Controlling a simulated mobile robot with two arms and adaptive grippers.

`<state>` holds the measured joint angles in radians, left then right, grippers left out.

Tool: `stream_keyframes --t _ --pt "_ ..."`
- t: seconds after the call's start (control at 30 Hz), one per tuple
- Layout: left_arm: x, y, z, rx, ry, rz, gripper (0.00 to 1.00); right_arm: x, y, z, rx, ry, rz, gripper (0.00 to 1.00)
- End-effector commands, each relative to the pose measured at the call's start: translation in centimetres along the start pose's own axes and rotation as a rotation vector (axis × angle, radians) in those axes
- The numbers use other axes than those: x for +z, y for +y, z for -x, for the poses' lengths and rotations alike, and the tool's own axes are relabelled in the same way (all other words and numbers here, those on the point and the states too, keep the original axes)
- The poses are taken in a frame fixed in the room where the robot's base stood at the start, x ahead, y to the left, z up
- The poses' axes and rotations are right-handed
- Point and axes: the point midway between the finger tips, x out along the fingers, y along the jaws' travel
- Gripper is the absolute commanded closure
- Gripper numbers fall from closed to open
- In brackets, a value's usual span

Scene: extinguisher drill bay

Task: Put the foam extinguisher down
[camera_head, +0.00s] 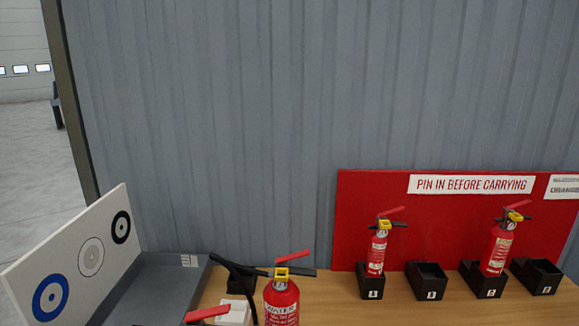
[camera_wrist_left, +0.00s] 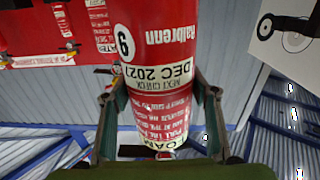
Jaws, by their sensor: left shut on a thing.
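The foam extinguisher (camera_wrist_left: 155,60), a red cylinder with a printed label, fills the middle of the left wrist view. Its text appears upside down there, with the end of "FOAM" readable. My left gripper (camera_wrist_left: 160,95) is shut on its body, one finger on each side. In the head view a red lever (camera_head: 207,313) at the bottom edge may belong to it; the rest is below the frame. Whether its base touches anything is hidden. My right gripper is not in view.
A water extinguisher (camera_head: 282,302) stands near the front of the wooden table (camera_head: 335,300). Behind right are black holders; two hold red extinguishers (camera_head: 376,254) (camera_head: 497,250), and two are empty (camera_head: 428,280) (camera_head: 538,277). A grey tray (camera_head: 150,290) and target board (camera_head: 75,262) are left.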

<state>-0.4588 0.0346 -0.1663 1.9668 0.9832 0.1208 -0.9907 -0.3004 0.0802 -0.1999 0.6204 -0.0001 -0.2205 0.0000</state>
Motion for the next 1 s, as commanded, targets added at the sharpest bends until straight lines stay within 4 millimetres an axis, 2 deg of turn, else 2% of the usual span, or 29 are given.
stream_keyframes --t 0.03,0.2,0.4,0.7,1.0 --pt "-1.3 -0.1 1.6 -0.009 0.008 0.002 0.89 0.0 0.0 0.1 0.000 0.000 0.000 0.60" --pt "-4.3 -0.4 6.1 -0.029 0.009 -0.004 0.89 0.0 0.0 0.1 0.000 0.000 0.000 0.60" --pt "-7.4 -1.0 9.5 -0.050 0.009 -0.018 0.89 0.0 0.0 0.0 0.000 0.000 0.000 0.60" --pt "-10.0 -1.6 11.8 -0.068 0.009 -0.032 0.89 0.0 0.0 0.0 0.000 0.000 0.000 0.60" --pt "-7.5 -1.6 11.7 -0.067 0.010 -0.032 0.89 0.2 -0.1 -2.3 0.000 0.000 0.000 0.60"
